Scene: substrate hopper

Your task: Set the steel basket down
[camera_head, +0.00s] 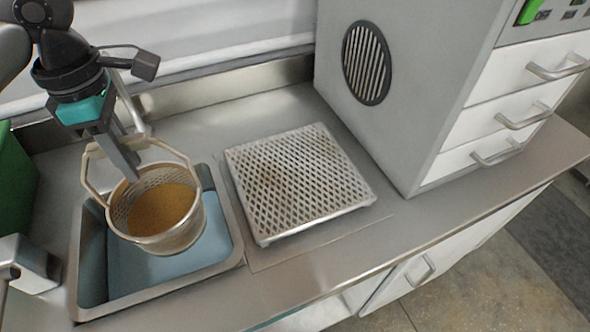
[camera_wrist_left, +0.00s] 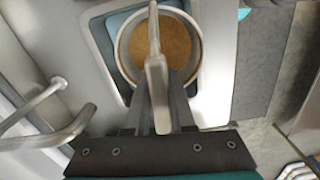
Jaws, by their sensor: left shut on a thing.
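The steel basket (camera_head: 187,237) hangs over the sink, with brown material (camera_head: 160,208) inside it. My left gripper (camera_head: 132,168) is above it and shut on its handle (camera_head: 96,187). The left wrist view looks down on the basket (camera_wrist_left: 122,62), with the handle (camera_wrist_left: 156,75) running between the fingers (camera_wrist_left: 160,112). The basket looks roughly upright. Whether its bottom touches the sink is hidden. My right gripper does not show.
The sink (camera_head: 232,243) has a blue bottom. A perforated metal rack (camera_head: 300,180) lies on the counter to its right, with nothing on it. A tall grey cabinet (camera_head: 420,90) with drawers stands beyond it. A faucet (camera_head: 28,266) is at the left, and a green box (camera_head: 14,180) is behind it.

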